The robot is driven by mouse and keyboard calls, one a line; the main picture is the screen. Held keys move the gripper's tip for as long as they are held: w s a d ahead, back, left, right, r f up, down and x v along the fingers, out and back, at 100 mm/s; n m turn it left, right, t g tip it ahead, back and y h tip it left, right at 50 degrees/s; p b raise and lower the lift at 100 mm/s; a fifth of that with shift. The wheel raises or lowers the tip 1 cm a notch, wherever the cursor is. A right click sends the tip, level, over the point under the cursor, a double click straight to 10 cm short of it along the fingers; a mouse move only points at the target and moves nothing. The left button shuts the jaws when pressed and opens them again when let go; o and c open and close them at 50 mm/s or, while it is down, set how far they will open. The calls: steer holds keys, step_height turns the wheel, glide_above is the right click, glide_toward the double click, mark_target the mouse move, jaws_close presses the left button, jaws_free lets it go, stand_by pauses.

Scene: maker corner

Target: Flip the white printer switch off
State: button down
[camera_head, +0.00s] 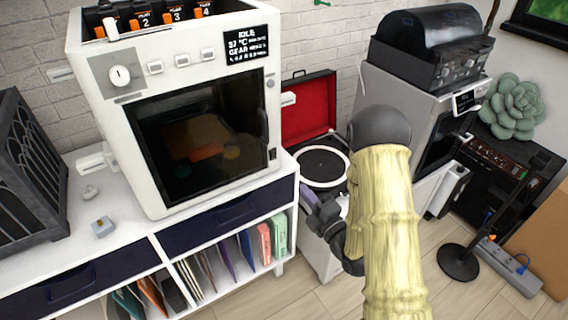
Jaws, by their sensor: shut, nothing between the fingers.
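The white printer (92,75) stands on the cabinet at the left, with a dark glass door, a dial, several buttons and a lit screen reading IDLE. A small black switch (272,154) sits low on the right edge of its front; its on or off position is too small to tell. My gripper (309,197) is right of and below this switch, in front of the record player, apart from the printer. It is shut, with nothing seen in it. My arm in its yellow sleeve hides part of the area behind it.
A white cabinet (140,236) with dark drawers and folders carries the printer. An open record player (322,165) with a red lid stands behind my gripper. A second, grey-white machine (390,84) stands at the right. A stand (459,262) and power strip (510,268) occupy the right floor.

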steer(key=shift+w+a+f+b, duration=0.2)
steer(key=shift+w+a+b, duration=0.3)
steer(key=shift+b, duration=1.6)
steer(key=b, duration=0.3)
steer(key=shift+w+a+r, duration=0.15)
steer(key=shift+w, duration=0.1)
